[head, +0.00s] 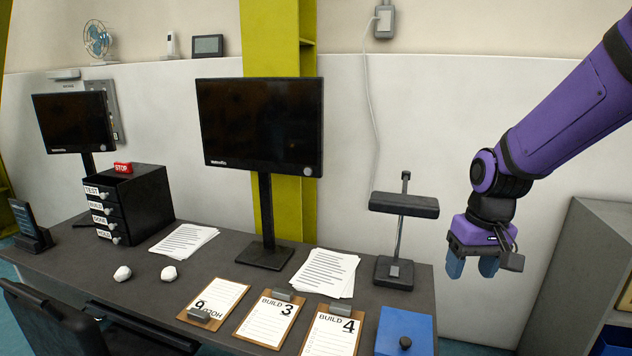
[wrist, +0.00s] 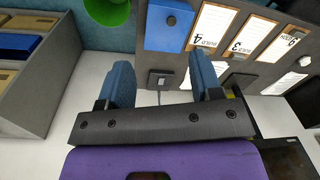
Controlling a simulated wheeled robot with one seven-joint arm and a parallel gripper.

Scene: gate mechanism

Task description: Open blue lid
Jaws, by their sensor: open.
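The blue lid (head: 388,335) is a flat blue panel with a black knob (head: 405,342) at the front right corner of the dark desk. It appears closed, and the bottom of the head view cuts it off. The blue lid also shows at the top of the wrist view (wrist: 160,38), with its knob (wrist: 171,21). My gripper (head: 472,267) hangs in the air, to the right of the desk's right end, apart from the lid. Its two blue fingers are spread and empty, and they show in the wrist view too (wrist: 161,82).
Clipboards (head: 272,318) lie left of the lid on the desk (head: 225,270). A black lamp (head: 404,206) stands behind it. Monitors (head: 260,125), papers and a drawer box stand farther left. A grey shelf (head: 580,260) is at the right. A green round object (wrist: 106,10) shows in the wrist view.

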